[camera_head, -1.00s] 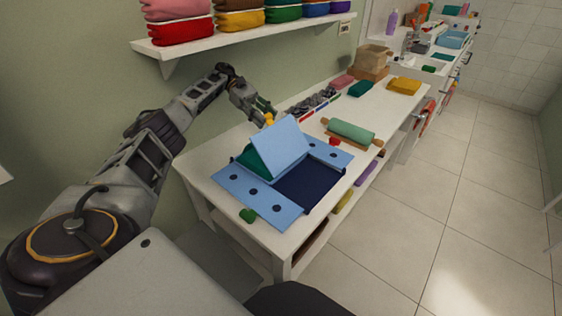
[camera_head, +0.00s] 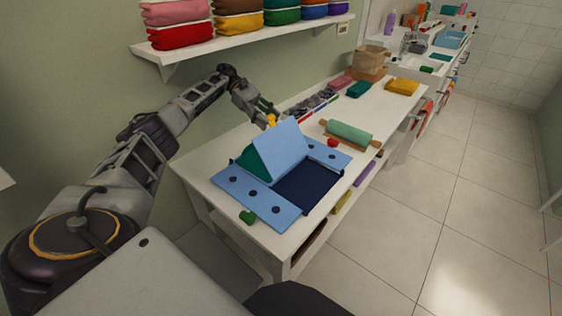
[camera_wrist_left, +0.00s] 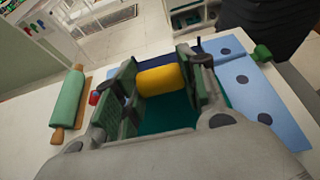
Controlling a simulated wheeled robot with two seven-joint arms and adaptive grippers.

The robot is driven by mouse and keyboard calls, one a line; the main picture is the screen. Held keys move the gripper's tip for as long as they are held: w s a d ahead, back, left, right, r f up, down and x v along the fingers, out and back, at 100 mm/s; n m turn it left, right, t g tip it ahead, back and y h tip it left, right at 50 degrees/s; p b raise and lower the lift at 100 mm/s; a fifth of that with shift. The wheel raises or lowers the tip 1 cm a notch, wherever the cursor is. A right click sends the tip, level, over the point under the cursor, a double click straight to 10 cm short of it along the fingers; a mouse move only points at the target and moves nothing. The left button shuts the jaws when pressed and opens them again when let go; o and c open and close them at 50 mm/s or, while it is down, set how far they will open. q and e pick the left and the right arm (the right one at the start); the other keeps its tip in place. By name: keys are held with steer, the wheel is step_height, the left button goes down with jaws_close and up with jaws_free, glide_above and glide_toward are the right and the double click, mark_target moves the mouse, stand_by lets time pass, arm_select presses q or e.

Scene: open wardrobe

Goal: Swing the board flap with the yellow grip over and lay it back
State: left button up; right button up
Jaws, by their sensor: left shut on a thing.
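The light-blue board flap (camera_head: 281,150) stands raised and tilted over the folding board on the white table. The board's near side panel (camera_head: 258,200) lies flat with dark round dots, and a dark navy panel (camera_head: 308,188) lies flat at its right. Green cloth (camera_head: 254,165) shows beneath the flap. My left gripper (camera_head: 272,120) is at the flap's top edge, shut on the yellow grip. In the left wrist view the yellow grip (camera_wrist_left: 162,80) sits between both finger pads (camera_wrist_left: 160,85). My right gripper is not in view.
A green rolling pin (camera_head: 351,134) and a small red object (camera_head: 333,143) lie beyond the board. A green piece (camera_head: 247,217) lies at its near corner. A shelf with folded cloths (camera_head: 240,37) hangs above. Open floor is at the right.

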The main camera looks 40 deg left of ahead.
mark_target(274, 125)
arm_select(q)
steer(key=shift+d+r, duration=0.2)
steer(key=shift+d, duration=0.2)
steer(key=shift+d+r+p, duration=0.3)
steer(key=shift+d, duration=0.3)
steer(key=shift+d+r+p, duration=0.25)
steer(key=shift+d, duration=0.3)
steer(key=shift+d+r, duration=0.1)
steer(key=shift+d, duration=0.15)
steer(key=shift+s+d+r, duration=0.1)
steer(key=shift+d+r, duration=0.15)
steer(key=shift+d, duration=0.4)
steer(key=shift+s+d+r, duration=0.1)
steer(key=shift+d+r, duration=0.1)
steer(key=shift+d, duration=0.45)
